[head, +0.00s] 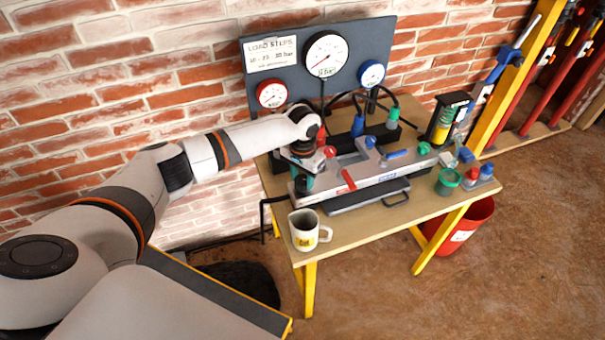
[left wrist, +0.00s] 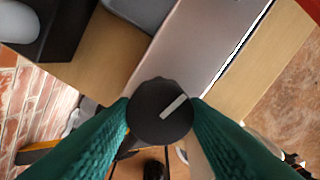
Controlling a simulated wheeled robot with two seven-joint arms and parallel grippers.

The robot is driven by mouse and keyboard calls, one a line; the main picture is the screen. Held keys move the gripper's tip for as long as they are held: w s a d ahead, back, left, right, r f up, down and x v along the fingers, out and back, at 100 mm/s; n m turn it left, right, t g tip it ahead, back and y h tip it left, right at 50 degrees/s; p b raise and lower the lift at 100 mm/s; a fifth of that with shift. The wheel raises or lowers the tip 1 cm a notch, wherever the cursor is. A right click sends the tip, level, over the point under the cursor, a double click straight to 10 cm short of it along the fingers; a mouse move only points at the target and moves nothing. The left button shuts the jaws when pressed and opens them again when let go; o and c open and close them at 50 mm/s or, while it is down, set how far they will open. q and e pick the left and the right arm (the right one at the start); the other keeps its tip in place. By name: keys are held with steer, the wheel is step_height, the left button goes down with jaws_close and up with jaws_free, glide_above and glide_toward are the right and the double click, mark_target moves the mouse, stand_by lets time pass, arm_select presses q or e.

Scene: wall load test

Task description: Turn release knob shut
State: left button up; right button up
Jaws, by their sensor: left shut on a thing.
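The release knob (left wrist: 152,114) is round and black with a white pointer line, seen from above in the left wrist view. It sits at the end of the grey metal pump body (left wrist: 195,50), and the line slants up to the right. My left gripper (head: 303,181) reaches down to the left end of the pump on the table. Its two teal finger pads press on the knob from both sides. In the head view my gripper and wrist mostly hide the knob. My right gripper is in neither view.
The wooden table (head: 345,228) has yellow legs. A white mug (head: 304,231) stands close in front of the gripper. Behind is a dark gauge panel (head: 290,52) with hoses. A red bucket (head: 462,222) stands at the right.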

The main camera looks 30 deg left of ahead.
arm_select(q)
steer(key=m+p, duration=0.1)
steer(key=m, duration=0.2)
steer(key=shift+r+m, duration=0.15)
steer(key=shift+m, duration=0.25)
steer(key=m+p, duration=0.1)
steer(key=m, duration=0.2)
steer(key=shift+m, duration=0.3)
steer(key=m, duration=0.3)
steer(key=shift+w+m+p, duration=0.1)
steer(key=shift+m+p, duration=0.2)
steer(key=shift+p, duration=0.05)
steer(key=shift+m, duration=2.2)
steer(key=o, duration=1)
